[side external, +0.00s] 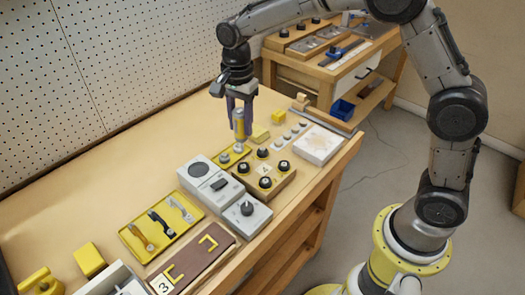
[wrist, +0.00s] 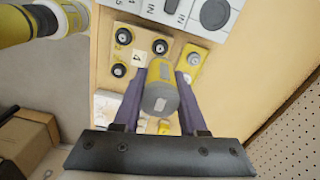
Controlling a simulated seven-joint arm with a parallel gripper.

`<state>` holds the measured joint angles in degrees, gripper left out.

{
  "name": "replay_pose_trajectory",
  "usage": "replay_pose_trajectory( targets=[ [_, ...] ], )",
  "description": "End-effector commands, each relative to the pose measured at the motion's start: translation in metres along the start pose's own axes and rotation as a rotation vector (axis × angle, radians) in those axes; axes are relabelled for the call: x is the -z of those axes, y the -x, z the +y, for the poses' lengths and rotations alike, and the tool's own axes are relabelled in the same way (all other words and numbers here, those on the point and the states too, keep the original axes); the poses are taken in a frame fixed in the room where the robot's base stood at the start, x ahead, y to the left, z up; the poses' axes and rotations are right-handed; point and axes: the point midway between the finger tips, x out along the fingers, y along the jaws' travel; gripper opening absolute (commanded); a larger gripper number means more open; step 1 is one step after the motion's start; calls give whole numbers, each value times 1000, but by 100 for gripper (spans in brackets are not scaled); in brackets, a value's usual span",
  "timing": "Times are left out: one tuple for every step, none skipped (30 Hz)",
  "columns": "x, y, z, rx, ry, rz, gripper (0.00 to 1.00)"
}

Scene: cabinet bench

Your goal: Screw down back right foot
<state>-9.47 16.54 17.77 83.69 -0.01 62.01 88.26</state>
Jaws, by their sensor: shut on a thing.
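My gripper (side external: 240,100) is shut on a yellow and grey cylindrical tool (side external: 239,126), which hangs roughly upright. The tool also shows between my purple fingers in the wrist view (wrist: 160,88). The wooden block (side external: 275,180) with a black round foot near each corner and a card marked 4 lies right of the tool. Its feet include a back one (side external: 263,153), a right one (side external: 284,165), a front one (side external: 265,182) and a left one (side external: 243,168). I cannot tell whether the tool's lower end touches anything. The tool hides part of the block in the wrist view.
A yellow plate with grey round parts (side external: 226,160) lies below the tool. A grey panel (side external: 194,184) and a grey box with a dial (side external: 247,221) stand in front of the block. A yellow handle tray (side external: 140,240) is farther left. The bench's back left is clear.

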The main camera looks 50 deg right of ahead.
Motion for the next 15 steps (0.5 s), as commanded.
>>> replay_pose_trajectory(
  targets=[
    [4, 1, 0, 2, -2, 0, 0],
    [8, 1, 0, 2, -3, 0, 0],
    [16, 2, 2, 2, -6, 0, 0],
    [23, 2, 3, 2, -7, 0, 0],
    [30, 2, 4, 2, -8, 0, 0],
    [40, 3, 6, 2, -8, 1, 0],
    [47, 3, 7, 3, -8, 1, 0],
    [54, 4, 9, 3, -8, 1, 0],
    [62, 4, 11, 3, -7, 1, 0],
    [67, 4, 12, 3, -6, 1, 0],
    [71, 4, 13, 3, -5, 1, 0],
    [75, 4, 14, 2, -4, 0, 0],
    [77, 3, 15, 2, -3, 0, 0],
    [78, 2, 15, 2, -2, 0, 0],
    [79, 0, 16, 1, -1, 0, 0]
  ],
)
